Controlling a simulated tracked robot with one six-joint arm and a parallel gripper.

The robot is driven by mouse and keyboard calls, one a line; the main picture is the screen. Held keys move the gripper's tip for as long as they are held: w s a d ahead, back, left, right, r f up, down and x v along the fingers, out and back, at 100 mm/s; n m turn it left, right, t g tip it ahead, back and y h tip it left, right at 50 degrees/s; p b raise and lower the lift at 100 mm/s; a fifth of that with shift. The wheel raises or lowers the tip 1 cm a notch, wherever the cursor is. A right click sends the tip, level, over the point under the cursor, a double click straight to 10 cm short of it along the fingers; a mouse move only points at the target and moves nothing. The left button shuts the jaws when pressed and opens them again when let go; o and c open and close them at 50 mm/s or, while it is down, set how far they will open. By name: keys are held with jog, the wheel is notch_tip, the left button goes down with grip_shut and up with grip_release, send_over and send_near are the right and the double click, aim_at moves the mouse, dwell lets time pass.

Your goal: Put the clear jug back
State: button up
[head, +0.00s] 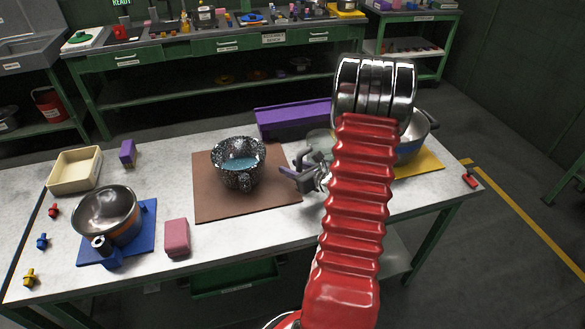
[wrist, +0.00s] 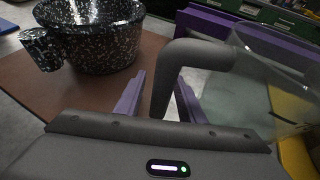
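The clear jug (head: 318,141) shows only in part in the head view, because my arm hides most of it. In the wrist view the jug (wrist: 262,85) fills the right side, with its thick grey handle (wrist: 192,55) toward me. My gripper (head: 299,170) is at the handle, right of the speckled pot. In the wrist view the two purple fingers of my gripper (wrist: 160,95) stand apart, with the handle's downward part between them. Gaps show beside it, so the gripper looks open around the handle. The jug's base is hidden.
A speckled pot (head: 230,172) with bluish liquid stands on a brown mat (head: 270,190). A purple holder (head: 290,120) lies behind. A steel pot (head: 408,150) on a yellow mat (head: 425,165) is at right.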

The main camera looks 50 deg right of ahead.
jog(key=v, duration=1.2)
dwell(0.8)
